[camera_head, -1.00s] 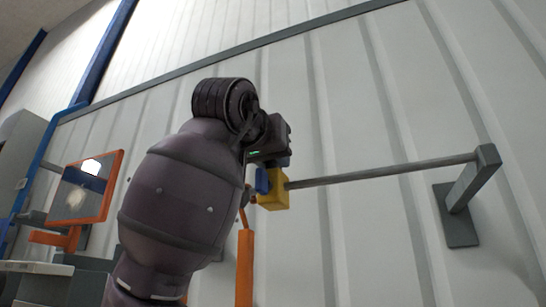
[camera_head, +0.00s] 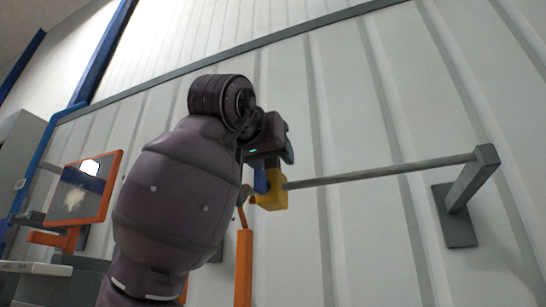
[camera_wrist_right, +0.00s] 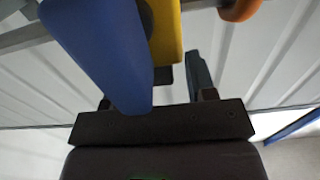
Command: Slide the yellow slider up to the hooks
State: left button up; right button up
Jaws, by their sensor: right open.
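The yellow slider (camera_head: 271,196) sits at the left visible end of a grey rod (camera_head: 385,172), beside thin orange hook parts (camera_head: 241,215). My right gripper (camera_head: 277,168) is open just above the slider. In the right wrist view, its large blue finger (camera_wrist_right: 105,50) is left of the yellow slider (camera_wrist_right: 165,35), and its other finger (camera_wrist_right: 199,75) is to the right, with a gap to the slider. I cannot tell whether the blue finger touches the slider. My right arm hides part of the hook area. My left gripper is not in view.
A grey bracket (camera_head: 466,190) holds the rod's right end against the white ribbed wall (camera_head: 350,100). An orange post (camera_head: 244,268) stands below the slider. An orange-framed screen (camera_head: 82,190) is at the left. The space above the rod is clear.

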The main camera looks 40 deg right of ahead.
jog(key=b+v, duration=0.1)
jog(key=v, duration=0.9)
jog(key=shift+a, duration=0.1)
jog(key=shift+f, duration=0.1)
